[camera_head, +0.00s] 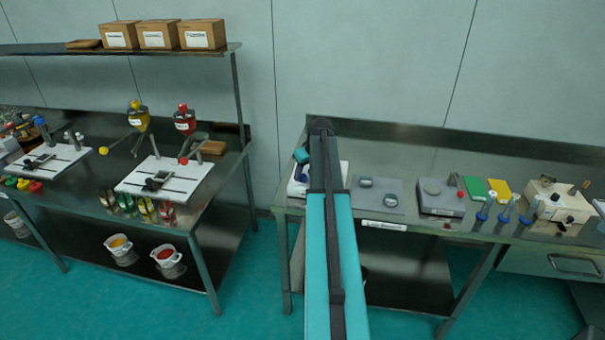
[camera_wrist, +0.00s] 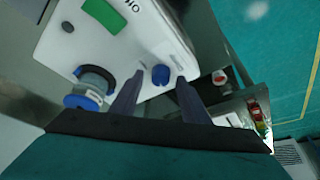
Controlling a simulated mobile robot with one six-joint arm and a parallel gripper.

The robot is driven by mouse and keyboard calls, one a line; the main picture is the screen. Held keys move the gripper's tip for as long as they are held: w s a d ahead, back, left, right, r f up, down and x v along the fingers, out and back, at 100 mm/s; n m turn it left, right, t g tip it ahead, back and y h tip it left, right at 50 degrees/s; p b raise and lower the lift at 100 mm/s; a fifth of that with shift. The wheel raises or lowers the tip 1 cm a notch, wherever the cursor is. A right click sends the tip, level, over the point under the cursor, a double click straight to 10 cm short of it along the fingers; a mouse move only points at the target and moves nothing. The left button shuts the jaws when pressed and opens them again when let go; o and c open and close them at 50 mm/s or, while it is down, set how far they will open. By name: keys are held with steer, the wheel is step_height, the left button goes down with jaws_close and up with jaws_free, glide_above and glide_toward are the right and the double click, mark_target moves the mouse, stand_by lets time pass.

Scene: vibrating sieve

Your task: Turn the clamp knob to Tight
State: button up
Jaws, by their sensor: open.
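A small blue knob (camera_wrist: 161,75) stands on the white panel of a machine (camera_wrist: 125,45) in the wrist view. I take it to be the clamp knob. Small dark print lies beside it, too blurred to read, so its setting cannot be told. My gripper (camera_wrist: 160,77) is open, with one dark finger on each side of the knob in the picture. Whether the fingers touch it or hover above it cannot be told. In the head view my arm covers most of the machine; part of its white body (camera_head: 297,187) shows at the bench's left end, and my gripper is hidden.
A green rectangle (camera_wrist: 104,16) and a blue-ringed round part (camera_wrist: 88,90) lie near the knob. On the right bench are a grey plate (camera_head: 378,208), a balance (camera_head: 441,209) and several blue-based tools. A second bench with a shelf (camera_head: 150,48) stands left, across a floor gap.

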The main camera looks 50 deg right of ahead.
steer(key=shift+w+f, duration=0.15)
steer(key=shift+f, duration=0.2)
steer(key=c, duration=0.9)
steer(key=shift+a, duration=0.2)
steer(key=shift+c, duration=0.8)
